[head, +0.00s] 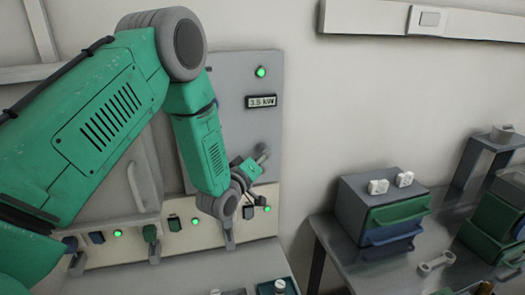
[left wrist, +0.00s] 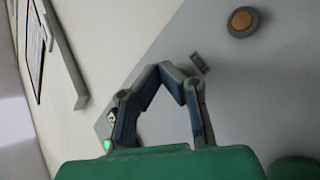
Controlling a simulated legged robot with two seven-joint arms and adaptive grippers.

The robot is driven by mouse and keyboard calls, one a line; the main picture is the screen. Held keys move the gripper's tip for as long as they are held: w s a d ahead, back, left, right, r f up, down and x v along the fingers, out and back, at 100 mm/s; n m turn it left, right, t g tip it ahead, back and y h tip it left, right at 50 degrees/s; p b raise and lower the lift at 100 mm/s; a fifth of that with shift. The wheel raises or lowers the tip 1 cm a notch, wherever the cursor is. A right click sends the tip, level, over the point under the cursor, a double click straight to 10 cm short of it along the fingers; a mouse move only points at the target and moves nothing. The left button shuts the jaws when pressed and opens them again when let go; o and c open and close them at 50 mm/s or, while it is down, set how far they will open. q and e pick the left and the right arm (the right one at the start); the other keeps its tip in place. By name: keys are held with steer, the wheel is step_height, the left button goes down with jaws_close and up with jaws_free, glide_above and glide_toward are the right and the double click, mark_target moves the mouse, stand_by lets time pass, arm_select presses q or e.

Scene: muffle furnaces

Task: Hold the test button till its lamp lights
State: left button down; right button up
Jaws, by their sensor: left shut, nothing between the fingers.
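My left gripper (head: 263,152) is in front of the grey wall panel (head: 232,115), to the right of my green forearm. In the left wrist view the left gripper (left wrist: 172,72) has its fingers brought together at the tips, with nothing between them. An orange round button (left wrist: 243,20) in a grey ring is on the panel there, up and right of the fingertips and apart from them. No label shows, so I cannot tell whether it is the test button. A green lamp (head: 261,72) is lit at the panel's top. My right gripper is not in view.
A display (head: 262,101) reads 3.5 kW. Below, a lower strip carries switches and several lit green lamps (head: 195,221). At right, a drawer box (head: 360,205) stands on a grey table (head: 345,262) with a wrench-like tool (head: 436,262).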

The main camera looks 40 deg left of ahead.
arm_select(q)
steer(key=shift+a, duration=0.1)
stand_by(0.4)
steer(key=shift+w+a+r, duration=0.1)
steer(key=shift+w+a, duration=0.1)
steer(key=shift+w, duration=0.05)
steer(key=shift+w+a, duration=0.25)
steer(key=shift+a, duration=0.1)
stand_by(0.8)
steer(key=shift+d, duration=0.1)
steer(key=shift+s+d, duration=0.55)
steer(key=shift+d, duration=0.05)
stand_by(0.3)
steer(key=s+d, duration=0.3)
steer(key=shift+s+d, duration=0.15)
steer(key=shift+d, duration=0.25)
stand_by(0.4)
